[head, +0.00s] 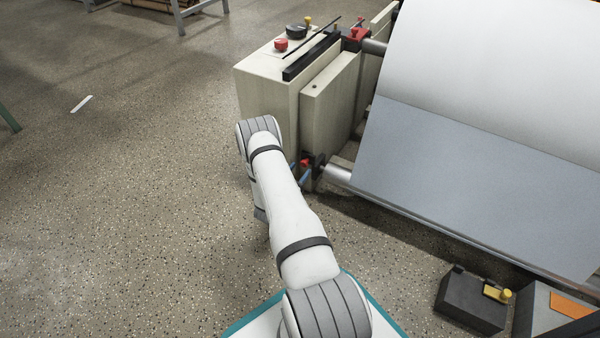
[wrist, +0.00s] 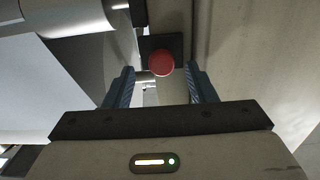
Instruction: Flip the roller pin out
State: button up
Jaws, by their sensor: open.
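The roller pin shows as a round red knob (wrist: 161,62) on a dark bracket in the wrist view. It sits between and just beyond the blue fingertips of my gripper (wrist: 160,78), which is open and holds nothing. In the head view the red pin (head: 305,162) is small, at the machine's lower roller end, with my gripper mostly hidden behind my arm. The metal roller shaft (head: 338,174) runs right from the dark bracket. I cannot tell whether a finger touches the pin.
The beige machine housing (head: 318,105) stands close beside the pin. A second red piece (head: 355,34) is at the upper roller end. A grey-white sheet (head: 460,150) spans the right side. A dark box (head: 470,303) stands at the lower right. Open speckled floor lies left.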

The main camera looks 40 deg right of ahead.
jog(key=shift+x, duration=1.05)
jog(key=shift+c, duration=0.3)
jog(key=c, duration=1)
jog(key=shift+s, duration=0.1)
grip_shut()
